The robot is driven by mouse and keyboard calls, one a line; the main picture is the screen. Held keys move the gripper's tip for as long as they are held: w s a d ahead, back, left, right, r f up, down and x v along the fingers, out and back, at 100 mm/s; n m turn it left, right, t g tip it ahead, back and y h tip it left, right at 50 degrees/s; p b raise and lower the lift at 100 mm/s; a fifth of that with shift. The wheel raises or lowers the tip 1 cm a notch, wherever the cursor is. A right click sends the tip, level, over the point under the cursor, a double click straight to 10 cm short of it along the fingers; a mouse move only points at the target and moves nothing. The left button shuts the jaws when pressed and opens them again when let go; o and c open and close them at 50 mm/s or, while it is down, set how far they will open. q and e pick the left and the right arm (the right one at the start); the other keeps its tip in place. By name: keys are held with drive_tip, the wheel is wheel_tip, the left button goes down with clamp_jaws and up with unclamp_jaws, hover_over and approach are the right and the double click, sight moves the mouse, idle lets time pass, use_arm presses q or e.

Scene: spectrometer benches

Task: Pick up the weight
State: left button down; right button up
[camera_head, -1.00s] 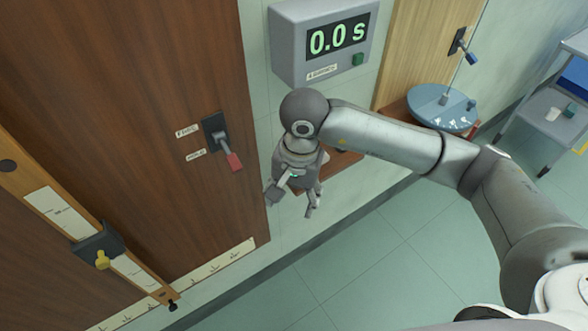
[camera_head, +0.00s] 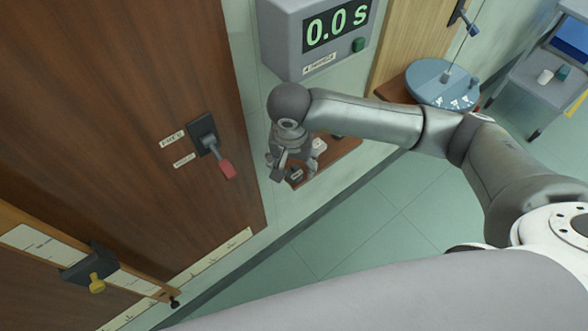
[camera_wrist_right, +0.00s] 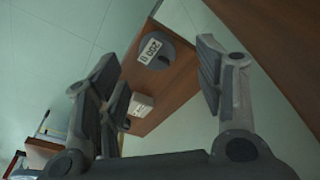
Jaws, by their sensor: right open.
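The weight (camera_wrist_right: 154,52), a dark grey round piece with a pale label that seems to read 250 g, sits on a narrow brown wall shelf (camera_wrist_right: 183,82) in the right wrist view. My right gripper (camera_wrist_right: 158,72) is open, with its fingers on either side of the weight in that picture and nothing between them; I cannot tell how far off it is. In the head view the right gripper (camera_head: 291,172) hangs over the shelf (camera_head: 335,160) and partly hides what stands there. My left gripper is out of view.
A paler labelled piece (camera_wrist_right: 141,105) stands on the same shelf. A timer box (camera_head: 318,40) reading 0.0 s hangs above. The floor is clear.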

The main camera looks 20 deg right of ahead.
sight(294, 171)
drive_tip(key=f+p, duration=0.1)
drive_tip(key=f, duration=0.2)
drive_tip(key=shift+d+p, duration=0.2)
drive_tip(key=shift+p, duration=0.1)
drive_tip(key=shift+w+f, duration=0.2)
drive_tip(key=shift+f, duration=0.4)
drive_tip(key=c, duration=1.2)
drive_tip(key=shift+r, duration=0.15)
drive_tip(key=shift+r, duration=0.2)
wheel_tip(294, 171, up, 2)
drive_tip(key=shift+w+b, duration=0.1)
drive_tip(key=shift+b, duration=0.3)
drive_tip(key=s+a+r+b, duration=0.1)
drive_tip(key=s+a+r, duration=0.1)
drive_tip(key=s+r, duration=0.1)
drive_tip(key=s+a+r+b, duration=0.2)
drive_tip(key=s+a+r, duration=0.1)
drive_tip(key=s+r, duration=0.1)
drive_tip(key=s+a+r+b, duration=0.1)
drive_tip(key=s+a+r, duration=0.1)
drive_tip(key=s+r, duration=0.1)
drive_tip(key=shift+s+a+r+b, duration=0.1)
drive_tip(key=shift+s+a+b, duration=0.1)
drive_tip(key=shift+s, duration=0.25)
drive_tip(key=shift+s+a+r+b, duration=0.1)
drive_tip(key=shift+s+a+b, duration=0.1)
drive_tip(key=shift+s, duration=0.25)
